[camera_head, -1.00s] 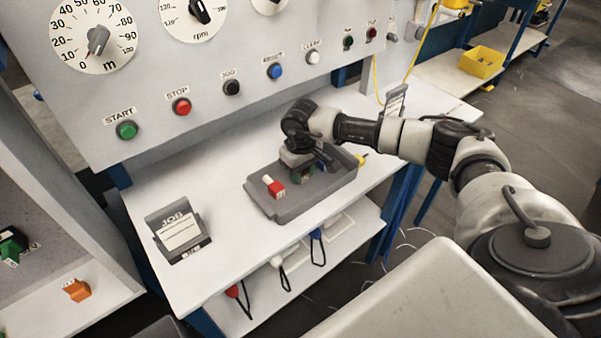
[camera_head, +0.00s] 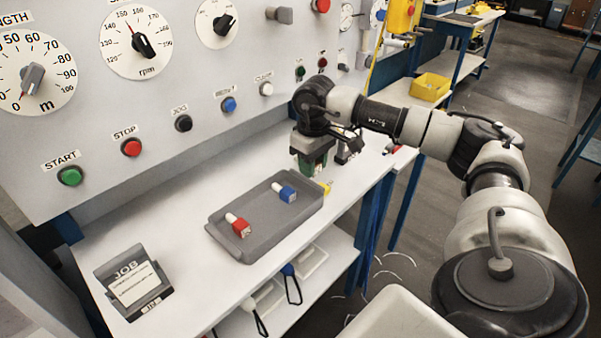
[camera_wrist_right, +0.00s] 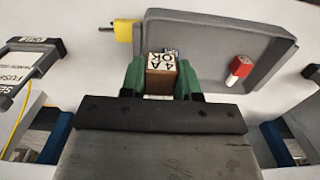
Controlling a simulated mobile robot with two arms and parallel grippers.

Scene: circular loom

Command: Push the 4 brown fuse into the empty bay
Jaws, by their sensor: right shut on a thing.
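My right gripper (camera_head: 314,170) is shut, its green fingers above the white bench beyond the tray's far right end. In the right wrist view its fingers (camera_wrist_right: 160,80) grip a brown fuse (camera_wrist_right: 159,82) with a white label marked with a 4. In the head view the fuse is hidden by the fingers. The grey tray (camera_head: 222,238) holds a red fuse (camera_head: 238,225) and a blue fuse (camera_head: 287,194), apart from each other. The red fuse also shows in the right wrist view (camera_wrist_right: 239,68). The empty bay is not in view. My left gripper is not in view.
A yellow-handled item (camera_head: 325,187) lies just beyond the tray. A JOB card holder (camera_head: 135,284) stands at the bench's near left. The panel with dials and a row of buttons (camera_head: 131,147) rises behind.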

